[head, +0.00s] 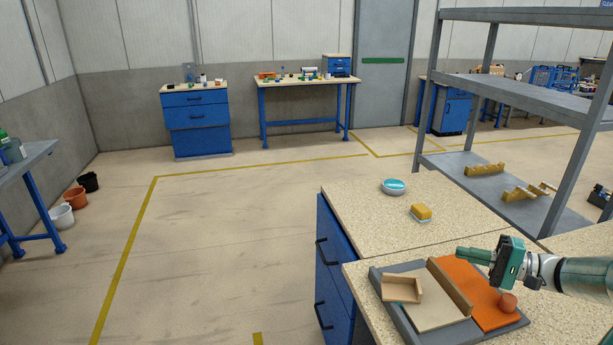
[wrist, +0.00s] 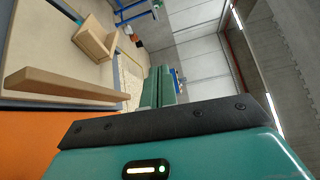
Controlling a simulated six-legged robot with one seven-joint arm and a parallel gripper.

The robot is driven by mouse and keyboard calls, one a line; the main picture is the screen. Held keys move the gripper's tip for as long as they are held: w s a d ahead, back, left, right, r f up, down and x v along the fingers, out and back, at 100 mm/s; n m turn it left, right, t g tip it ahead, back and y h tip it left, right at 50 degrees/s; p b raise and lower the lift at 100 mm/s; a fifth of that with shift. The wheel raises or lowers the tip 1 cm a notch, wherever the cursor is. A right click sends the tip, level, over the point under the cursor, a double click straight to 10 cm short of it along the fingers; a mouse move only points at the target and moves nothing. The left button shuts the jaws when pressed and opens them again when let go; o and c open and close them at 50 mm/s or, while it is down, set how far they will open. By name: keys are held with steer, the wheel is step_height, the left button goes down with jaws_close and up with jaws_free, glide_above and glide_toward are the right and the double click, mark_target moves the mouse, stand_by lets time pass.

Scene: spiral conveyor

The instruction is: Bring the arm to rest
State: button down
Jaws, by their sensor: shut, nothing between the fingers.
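My gripper (head: 474,256) is at the right of the head view, held level above the orange part of a grey-rimmed tray (head: 397,317) on the counter. Its green fingers point left and are shut with nothing between them. In the wrist view the shut fingers (wrist: 158,86) show past the dark edge of the gripper body. My forearm reaches in from the right edge of the head view.
The tray holds a wooden corner piece (head: 402,289), a wooden bar (head: 450,287) and a small reddish-brown object (head: 508,303). A yellow sponge (head: 421,212) and a round blue-topped dish (head: 394,186) sit farther back. A grey shelf (head: 520,85) stands behind at right. Open floor lies left.

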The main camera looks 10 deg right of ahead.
steer(key=a+n+g+h, duration=0.3)
steer(key=a+g+h, duration=0.35)
steer(key=a, duration=1.55)
steer(key=s+a+r+n+h, duration=0.2)
steer(key=s+a+n+h, duration=0.1)
steer(key=s+a, duration=0.2)
steer(key=s+a+r+n+t+h, duration=0.1)
steer(key=s+a+h, duration=0.3)
steer(key=s, duration=0.6)
steer(key=shift+a+r+n, duration=0.55)
steer(key=shift+a+n, duration=0.35)
steer(key=shift+a, duration=0.1)
